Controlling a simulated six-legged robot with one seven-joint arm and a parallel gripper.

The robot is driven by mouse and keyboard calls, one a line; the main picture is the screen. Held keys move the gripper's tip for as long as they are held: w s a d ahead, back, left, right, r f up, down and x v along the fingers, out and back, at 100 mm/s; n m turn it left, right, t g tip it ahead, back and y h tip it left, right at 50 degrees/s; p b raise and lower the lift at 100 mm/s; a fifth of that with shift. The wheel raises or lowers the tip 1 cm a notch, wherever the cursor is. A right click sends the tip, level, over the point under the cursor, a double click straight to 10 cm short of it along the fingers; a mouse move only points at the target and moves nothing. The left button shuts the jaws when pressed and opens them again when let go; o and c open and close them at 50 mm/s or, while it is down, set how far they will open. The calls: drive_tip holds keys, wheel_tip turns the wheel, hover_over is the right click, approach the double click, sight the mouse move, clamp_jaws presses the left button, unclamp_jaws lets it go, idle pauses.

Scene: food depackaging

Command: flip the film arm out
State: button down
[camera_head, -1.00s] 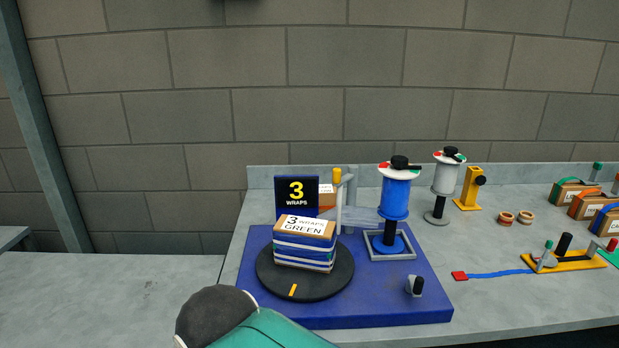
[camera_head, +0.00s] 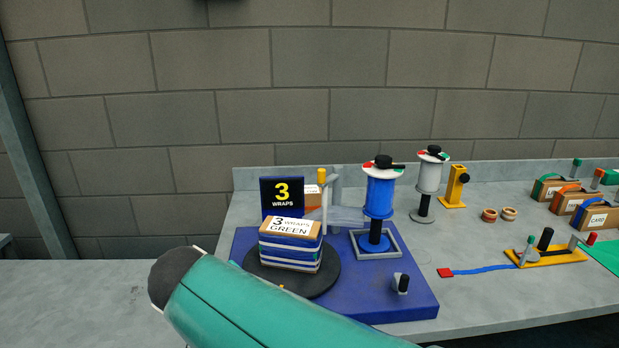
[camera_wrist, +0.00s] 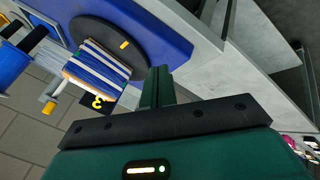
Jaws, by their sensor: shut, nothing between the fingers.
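The film arm looks like the grey arm (camera_head: 346,214) with a yellow-topped post (camera_head: 322,178), beside the blue film roll (camera_head: 379,196). The yellow end shows in the wrist view (camera_wrist: 48,108). A box labelled "3 WRAPS GREEN" (camera_head: 291,228), with blue and white bands, sits on the black turntable (camera_head: 327,276); it also shows in the wrist view (camera_wrist: 98,70). My gripper (camera_wrist: 158,72) is shut and empty; in the wrist view its fingertips appear beside the turntable edge, apart from the yellow end. In the head view my green arm hides the gripper and the blue base's front-left.
A "3 WRAPS" sign (camera_head: 282,197) stands behind the box. A small black-and-white knob (camera_head: 401,284) is on the blue base (camera_head: 425,307). A white roll (camera_head: 429,177), yellow stand (camera_head: 454,187), yellow tool (camera_head: 552,259) and strapped cartons (camera_head: 598,218) stand right.

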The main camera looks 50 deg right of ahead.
drive_tip(key=w+d+r+n+h, duration=0.1)
drive_tip(key=w+d+r+h, duration=0.2)
drive_tip(key=d, duration=0.5)
drive_tip(key=w+d+r+n+h, duration=0.1)
drive_tip(key=w+d+r+h, duration=0.2)
drive_tip(key=d, duration=0.6)
drive_tip(key=w+d+r+n+h, duration=0.1)
drive_tip(key=w+d+r+h, duration=0.2)
drive_tip(key=w+d+h, duration=0.2)
drive_tip(key=shift+w+d+h, duration=0.1)
drive_tip(key=shift+d+h, duration=0.3)
drive_tip(key=shift+d, duration=1.25)
drive_tip(key=s+d, duration=0.2)
drive_tip(key=d, duration=0.7)
drive_tip(key=shift+d, duration=0.1)
drive_tip(key=shift+s, duration=0.1)
